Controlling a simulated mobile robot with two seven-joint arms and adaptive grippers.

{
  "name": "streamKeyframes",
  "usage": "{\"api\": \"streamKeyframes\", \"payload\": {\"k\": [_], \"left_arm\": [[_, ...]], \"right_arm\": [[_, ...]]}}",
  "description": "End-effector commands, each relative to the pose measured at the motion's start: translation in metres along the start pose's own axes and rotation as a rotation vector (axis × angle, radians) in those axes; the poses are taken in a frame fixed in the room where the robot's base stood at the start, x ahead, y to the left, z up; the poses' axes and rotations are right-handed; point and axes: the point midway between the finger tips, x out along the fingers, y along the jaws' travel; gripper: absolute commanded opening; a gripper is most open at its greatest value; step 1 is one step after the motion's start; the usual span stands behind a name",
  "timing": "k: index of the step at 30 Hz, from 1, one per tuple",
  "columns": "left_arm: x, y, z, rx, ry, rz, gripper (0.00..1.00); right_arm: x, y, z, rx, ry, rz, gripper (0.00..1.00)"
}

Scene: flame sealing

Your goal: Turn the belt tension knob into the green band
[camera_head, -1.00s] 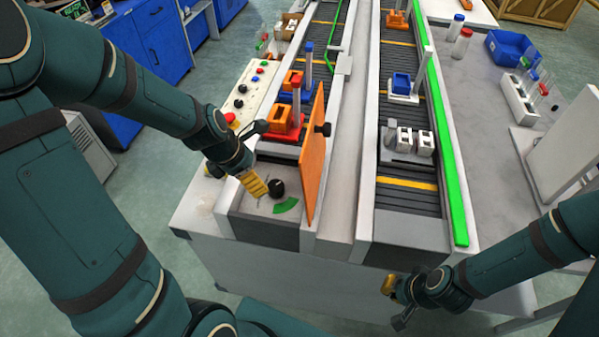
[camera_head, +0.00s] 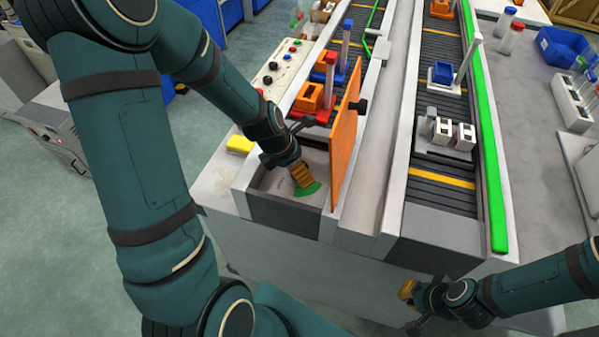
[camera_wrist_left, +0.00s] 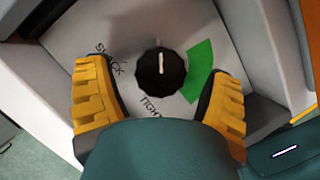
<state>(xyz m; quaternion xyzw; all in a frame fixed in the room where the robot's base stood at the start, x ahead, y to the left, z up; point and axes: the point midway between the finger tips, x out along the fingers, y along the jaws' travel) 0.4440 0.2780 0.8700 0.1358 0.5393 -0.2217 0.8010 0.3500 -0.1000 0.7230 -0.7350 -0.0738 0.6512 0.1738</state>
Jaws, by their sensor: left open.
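The belt tension knob (camera_wrist_left: 160,74) is black and ribbed, with a white pointer line aimed at the top of the left wrist view. The green band (camera_wrist_left: 200,72) lies to its right, clear of the pointer. It also shows in the head view (camera_head: 311,188). The words SLACK and TIGHT are printed to the knob's left and below it. My left gripper (camera_wrist_left: 160,105) is open, its yellow fingers spread to either side of the knob, apart from it. In the head view my left gripper (camera_head: 303,178) hides the knob. My right gripper (camera_head: 407,292) hangs before the bench front; its finger gap is unclear.
An orange upright panel (camera_head: 345,135) stands close right of the knob's recess. A red and orange fixture (camera_head: 312,103) sits behind it on the conveyor. A control box with buttons (camera_head: 286,66) and a yellow block (camera_head: 240,145) are to the left.

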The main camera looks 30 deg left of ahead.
Motion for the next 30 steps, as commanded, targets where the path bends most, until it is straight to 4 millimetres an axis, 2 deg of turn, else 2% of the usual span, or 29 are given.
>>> {"api": "streamKeyframes", "payload": {"k": [4,14,15,17,18,21,30], "left_arm": [[0.0127,-0.0001,0.0003,0.002,-0.001,0.000,0.81],[0.0149,0.0001,0.0008,0.001,-0.001,0.001,0.81],[0.0149,0.0000,0.0008,0.001,-0.001,0.001,0.78],[0.0149,0.0000,0.0008,0.001,-0.001,0.000,0.57],[0.0149,0.0000,0.0007,0.001,-0.001,0.000,0.43],[0.0149,-0.0001,0.0007,0.001,-0.001,0.000,0.13],[0.0152,0.0001,0.0000,0.021,0.000,-0.010,0.12]], "right_arm": [[0.0045,0.0016,-0.0007,0.000,0.003,0.000,0.00],[0.0047,0.0017,-0.0011,0.000,0.004,0.000,0.00],[0.0047,0.0017,-0.0010,0.000,0.004,0.000,0.00],[0.0047,0.0017,-0.0010,0.000,0.004,0.000,0.00],[0.0047,0.0017,-0.0010,0.000,0.004,0.000,0.00],[0.0047,0.0017,-0.0010,0.000,0.004,0.000,0.00],[0.0050,0.0018,-0.0009,0.000,0.004,0.000,0.00]]}}
